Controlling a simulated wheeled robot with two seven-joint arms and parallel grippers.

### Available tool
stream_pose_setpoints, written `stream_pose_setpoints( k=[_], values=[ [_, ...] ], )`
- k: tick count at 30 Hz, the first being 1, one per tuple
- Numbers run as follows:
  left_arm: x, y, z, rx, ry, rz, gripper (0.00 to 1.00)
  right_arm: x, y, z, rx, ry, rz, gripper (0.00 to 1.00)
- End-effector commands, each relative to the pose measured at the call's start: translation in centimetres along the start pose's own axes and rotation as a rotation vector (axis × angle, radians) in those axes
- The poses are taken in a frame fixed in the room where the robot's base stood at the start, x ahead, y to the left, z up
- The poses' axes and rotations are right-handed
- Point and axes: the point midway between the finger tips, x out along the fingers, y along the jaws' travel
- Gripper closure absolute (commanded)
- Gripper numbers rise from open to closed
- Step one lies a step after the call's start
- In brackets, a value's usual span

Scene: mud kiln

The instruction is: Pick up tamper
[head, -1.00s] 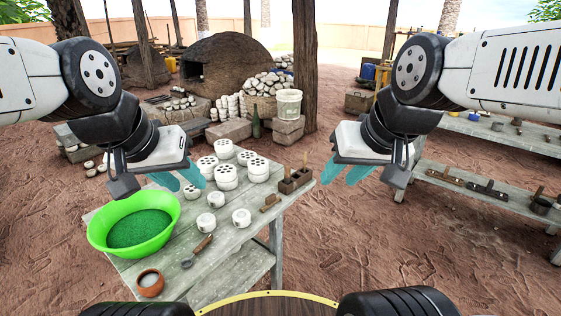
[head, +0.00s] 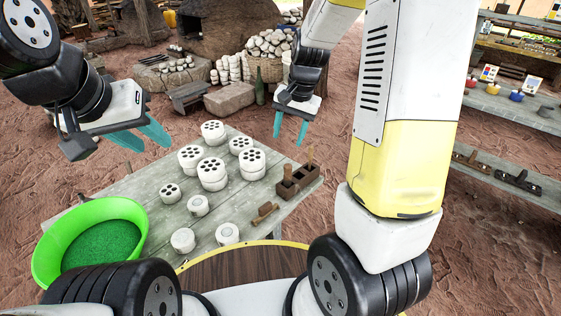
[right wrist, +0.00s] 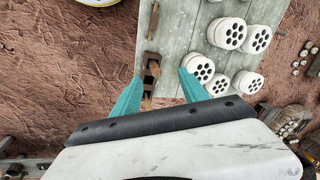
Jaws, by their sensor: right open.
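A brown wooden block with compartments (head: 298,183) stands at the right edge of the plank table (head: 150,185). An upright wooden handle, apparently the tamper's (head: 310,156), sticks up from it; its lower end is hidden. In the right wrist view the block (right wrist: 150,66) lies between the fingers, with the handle (right wrist: 147,102) nearer the palm. My right gripper (head: 289,138) is open and empty, above and behind the block; it also shows in the right wrist view (right wrist: 160,84). My left gripper (head: 150,146) is open and empty above the table's back left.
White cylinders with holes (head: 212,172) and small white pots (head: 183,240) crowd the table's middle. A small wooden tool (head: 265,213) lies in front of the block. A green bowl (head: 130,212) stands at the left. Another shelf table (head: 520,115) is at the far right.

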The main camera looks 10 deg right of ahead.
Motion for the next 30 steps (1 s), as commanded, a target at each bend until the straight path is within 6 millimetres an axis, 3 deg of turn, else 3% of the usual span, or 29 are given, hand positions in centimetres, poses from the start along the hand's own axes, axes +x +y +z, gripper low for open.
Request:
stream_pose_setpoints(
  k=[1, 3, 9, 30],
  values=[
    [0.0, 0.0, 0.0, 0.0, 0.0, 0.0, 0.64, 2.4, 0.1, -0.8, 0.032, -0.019, 0.033, 0.49],
    [0.0, 0.0, 0.0, 0.0, 0.0, 0.0, 0.64, 5.2, 0.3, -1.7, 0.077, -0.032, 0.073, 0.49],
    [0.0, 0.0, 0.0, 0.0, 0.0, 0.0, 0.64, 11.4, 1.4, -3.4, 0.171, -0.048, 0.166, 0.49],
    [0.0, 0.0, 0.0, 0.0, 0.0, 0.0, 0.64, 20.5, 3.3, -3.1, 0.212, -0.052, 0.212, 0.49]
  ],
)
